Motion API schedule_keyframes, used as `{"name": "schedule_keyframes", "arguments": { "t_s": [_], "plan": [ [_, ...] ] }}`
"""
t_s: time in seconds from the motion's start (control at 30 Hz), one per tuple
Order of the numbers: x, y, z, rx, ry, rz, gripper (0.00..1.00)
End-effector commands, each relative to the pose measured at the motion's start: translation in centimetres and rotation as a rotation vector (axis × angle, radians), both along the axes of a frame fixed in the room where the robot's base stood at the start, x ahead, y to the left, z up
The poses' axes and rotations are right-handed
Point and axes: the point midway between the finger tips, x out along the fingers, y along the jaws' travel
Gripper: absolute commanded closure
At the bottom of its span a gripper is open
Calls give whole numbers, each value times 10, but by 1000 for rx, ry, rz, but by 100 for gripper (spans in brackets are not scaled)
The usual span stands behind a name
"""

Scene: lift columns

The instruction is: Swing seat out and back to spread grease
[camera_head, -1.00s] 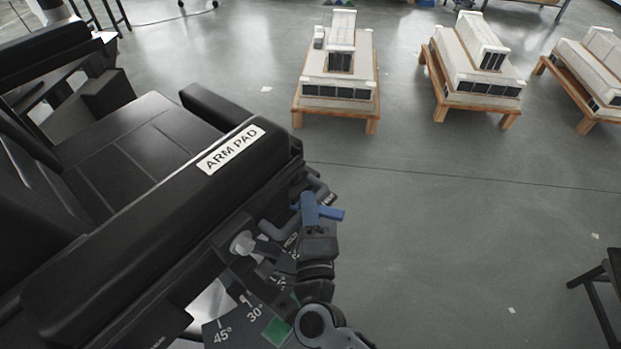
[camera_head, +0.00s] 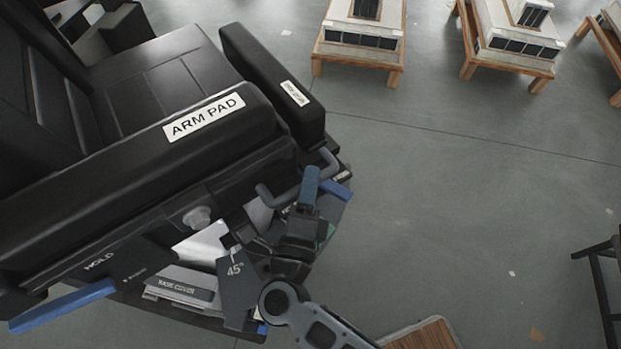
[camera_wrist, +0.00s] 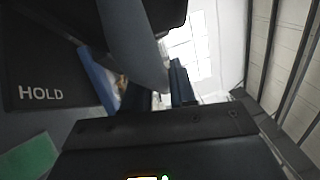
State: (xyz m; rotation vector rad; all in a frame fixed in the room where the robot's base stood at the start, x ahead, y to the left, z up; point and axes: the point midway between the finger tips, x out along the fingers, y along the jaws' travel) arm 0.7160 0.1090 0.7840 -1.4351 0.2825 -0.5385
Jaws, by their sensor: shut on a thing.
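The black seat (camera_head: 160,72) fills the left of the head view, with a long armrest marked ARM PAD (camera_head: 204,117) nearest me. A grey looped handle (camera_head: 269,197) sticks out below the armrest's front end. My gripper (camera_head: 322,180), with blue fingers, is shut on this handle. In the wrist view, the grey bar (camera_wrist: 132,42) passes between the blue fingers. A dark plate marked 45° (camera_head: 235,270) shows below the seat, beside my wrist. A grey panel marked BASE COVER (camera_head: 184,289) is left of it. No grease can be made out.
A blue lever (camera_head: 65,305) sticks out at lower left beside a HOLD label. White model-like blocks on wooden stands (camera_head: 358,52) are at the back. A black stand (camera_head: 600,290) is at right, a wooden top (camera_head: 425,335) at the bottom. The floor between is clear.

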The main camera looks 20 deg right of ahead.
Motion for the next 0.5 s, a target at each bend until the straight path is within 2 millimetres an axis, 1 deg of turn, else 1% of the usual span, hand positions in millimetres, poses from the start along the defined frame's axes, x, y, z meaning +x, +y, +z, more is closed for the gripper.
{"name": "schedule_keyframes", "arguments": {
  "t_s": [0.17, 0.2, 0.4, 0.5],
  "plan": [
    [-1, 1, -2, 0, 3, 2, 100],
    [-1, 1, -2, 0, 3, 2, 73],
    [0, 1, -1, 1, 2, 2, 55],
    [0, 0, -1, 0, 1, 2, 55]
  ]
}}
